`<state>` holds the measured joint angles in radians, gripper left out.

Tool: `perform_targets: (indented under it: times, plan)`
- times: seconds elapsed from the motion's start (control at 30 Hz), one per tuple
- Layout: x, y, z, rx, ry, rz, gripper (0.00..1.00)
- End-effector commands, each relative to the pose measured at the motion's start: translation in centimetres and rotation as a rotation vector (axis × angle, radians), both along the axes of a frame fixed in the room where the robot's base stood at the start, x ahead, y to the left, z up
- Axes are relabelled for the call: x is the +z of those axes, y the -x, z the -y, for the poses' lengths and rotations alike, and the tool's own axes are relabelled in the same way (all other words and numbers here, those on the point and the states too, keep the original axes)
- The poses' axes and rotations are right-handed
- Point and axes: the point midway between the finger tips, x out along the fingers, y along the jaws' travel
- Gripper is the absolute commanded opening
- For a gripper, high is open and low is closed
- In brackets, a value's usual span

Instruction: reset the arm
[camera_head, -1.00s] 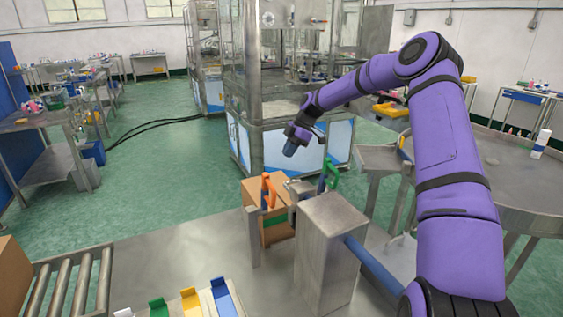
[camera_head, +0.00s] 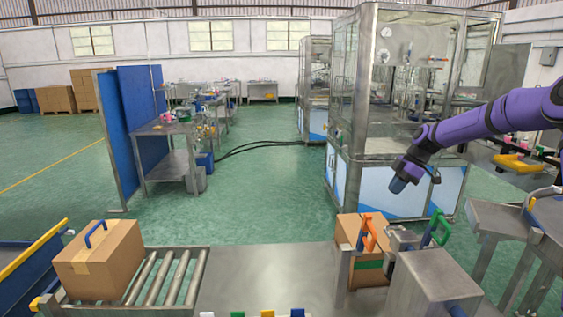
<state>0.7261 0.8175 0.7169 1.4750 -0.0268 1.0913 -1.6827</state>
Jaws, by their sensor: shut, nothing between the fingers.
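My purple arm (camera_head: 490,118) reaches in from the right edge of the head view. My gripper (camera_head: 399,186) hangs at its end, pointing down and to the left, in front of the glass-walled machine. It is shut and holds nothing; its fingertips are small and dark in this view. It is above and apart from the metal box and the carton with the orange handle. My shoulder and upper arm are out of the picture.
A metal table (camera_head: 265,272) carries a roller conveyor with a cardboard box (camera_head: 101,261). A carton (camera_head: 349,232) and a metal box (camera_head: 434,282) stand below my gripper. The large machine (camera_head: 398,110) is behind. Green floor (camera_head: 265,205) lies open at centre.

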Motion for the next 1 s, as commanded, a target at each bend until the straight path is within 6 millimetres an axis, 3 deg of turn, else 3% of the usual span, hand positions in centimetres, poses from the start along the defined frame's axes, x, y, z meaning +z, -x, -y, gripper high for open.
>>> perform_targets:
  times: [0.2, 0.5, 1.0]
  plan:
    - [4.7, 3.5, -4.0, -0.103, 0.146, -0.057, 0.0]
    - [10.5, 9.6, -7.9, -0.317, 0.315, -0.087, 0.0]
    - [18.4, 22.5, -11.6, -0.763, 0.438, -0.029, 0.0]
